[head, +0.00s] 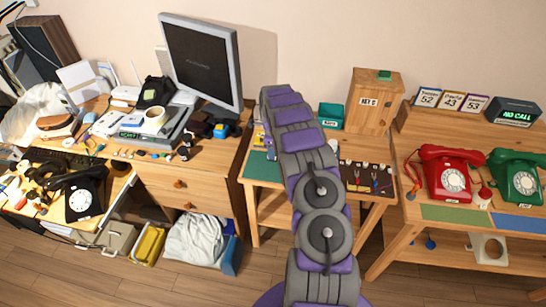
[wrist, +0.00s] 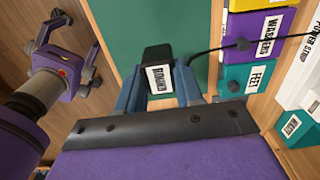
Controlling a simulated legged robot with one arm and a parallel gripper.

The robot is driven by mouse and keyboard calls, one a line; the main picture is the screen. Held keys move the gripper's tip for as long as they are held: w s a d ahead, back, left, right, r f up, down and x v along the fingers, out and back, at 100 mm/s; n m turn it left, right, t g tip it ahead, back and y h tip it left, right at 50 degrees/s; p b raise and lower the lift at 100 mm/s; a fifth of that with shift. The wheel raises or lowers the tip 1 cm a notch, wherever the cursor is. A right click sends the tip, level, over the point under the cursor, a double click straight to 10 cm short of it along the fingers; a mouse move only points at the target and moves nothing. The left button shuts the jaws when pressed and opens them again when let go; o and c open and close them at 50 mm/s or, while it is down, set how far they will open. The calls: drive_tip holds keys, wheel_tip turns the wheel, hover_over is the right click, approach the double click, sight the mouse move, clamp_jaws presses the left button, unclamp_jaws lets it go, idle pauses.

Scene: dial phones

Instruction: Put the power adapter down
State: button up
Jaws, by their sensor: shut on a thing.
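In the wrist view, my gripper (wrist: 158,88) is shut on the power adapter (wrist: 157,55), a small black block with a white label. A thin black cable runs from it to the right. It is over the green mat (wrist: 130,20); I cannot tell whether it touches the mat. In the head view, my purple and grey arm hides the gripper and the adapter. The green mat (head: 262,168) shows there on the left of the middle wooden table.
In the wrist view, yellow, purple (wrist: 257,35) and teal (wrist: 250,77) labelled boxes stand right of the mat, with a white power strip (wrist: 300,85) beyond. In the head view, a tool panel (head: 368,178) lies right of my arm. Red (head: 450,173) and green phones stand farther right.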

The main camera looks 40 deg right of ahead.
drive_tip(key=f, duration=0.3)
drive_tip(key=shift+a+f+b, duration=0.25)
drive_tip(key=shift+f+b, duration=0.05)
drive_tip(key=shift+b, duration=0.1)
drive_tip(key=shift+d+r, duration=0.1)
drive_tip(key=shift+d, duration=0.1)
drive_tip(key=o, duration=0.5)
drive_tip(key=shift+d, duration=0.15)
drive_tip(key=shift+o, duration=1.4)
drive_tip(key=shift+a, duration=0.25)
drive_tip(key=shift+r, duration=0.1)
